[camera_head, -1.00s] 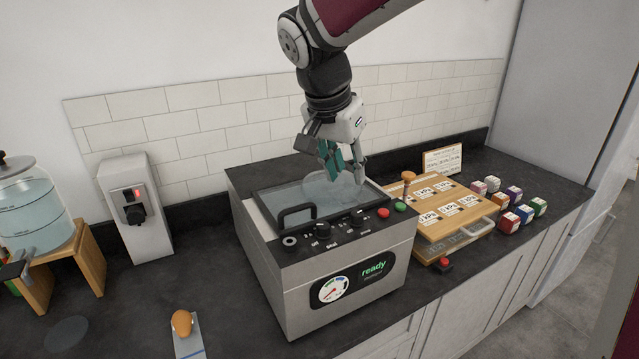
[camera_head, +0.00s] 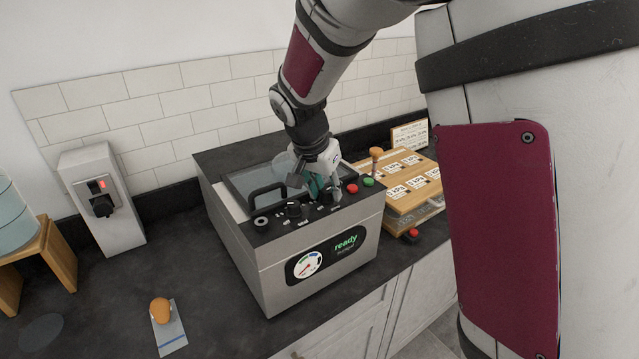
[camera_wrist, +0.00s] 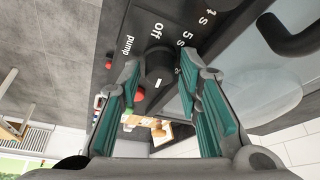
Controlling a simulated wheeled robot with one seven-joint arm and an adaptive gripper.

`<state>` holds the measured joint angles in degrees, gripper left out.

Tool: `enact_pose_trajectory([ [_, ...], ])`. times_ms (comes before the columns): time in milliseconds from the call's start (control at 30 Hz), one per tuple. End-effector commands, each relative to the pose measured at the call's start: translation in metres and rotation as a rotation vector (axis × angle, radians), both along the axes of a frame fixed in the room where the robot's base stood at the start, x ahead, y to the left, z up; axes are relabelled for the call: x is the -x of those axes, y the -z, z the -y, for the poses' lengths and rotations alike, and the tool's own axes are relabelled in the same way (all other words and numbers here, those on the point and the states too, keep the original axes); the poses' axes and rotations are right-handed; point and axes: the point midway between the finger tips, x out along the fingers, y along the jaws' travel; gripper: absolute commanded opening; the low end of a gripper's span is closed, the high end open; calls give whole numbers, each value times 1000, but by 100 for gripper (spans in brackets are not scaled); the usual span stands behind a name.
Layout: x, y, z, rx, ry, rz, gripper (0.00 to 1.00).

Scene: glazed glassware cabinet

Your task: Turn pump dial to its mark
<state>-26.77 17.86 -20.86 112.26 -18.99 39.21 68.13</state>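A black dial (camera_wrist: 160,66) with a small white mark sits on the machine's dark panel, close to the printed words "pump" and "off". In the head view a dial (camera_head: 294,209) shows left of my gripper, and my fingers largely hide the one at the gripper. My gripper (camera_head: 322,193) is down at the panel's front right. In the wrist view its teal-padded fingers (camera_wrist: 159,68) are apart, one on each side of the dial. I cannot tell whether they touch it. The machine's screen (camera_head: 325,253) reads "ready" beside a round gauge.
The lid handle (camera_head: 266,190) stands just behind the panel. A red button (camera_head: 352,188) and a green button (camera_head: 368,182) are right of my gripper. A wooden board (camera_head: 410,185) with labels lies further right. My own arm blocks the right side.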

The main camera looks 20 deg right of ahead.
Motion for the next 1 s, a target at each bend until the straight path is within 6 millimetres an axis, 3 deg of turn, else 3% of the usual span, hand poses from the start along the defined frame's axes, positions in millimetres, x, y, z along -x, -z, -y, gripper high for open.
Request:
enact_pose_trajectory([
  [167,0,0,0,0,0,0,30],
  [300,0,0,0,0,0,0,0],
  [667,1,-1,0,0,-43,-1,0],
  [1000,2,-1,2,0,-268,1,0],
])
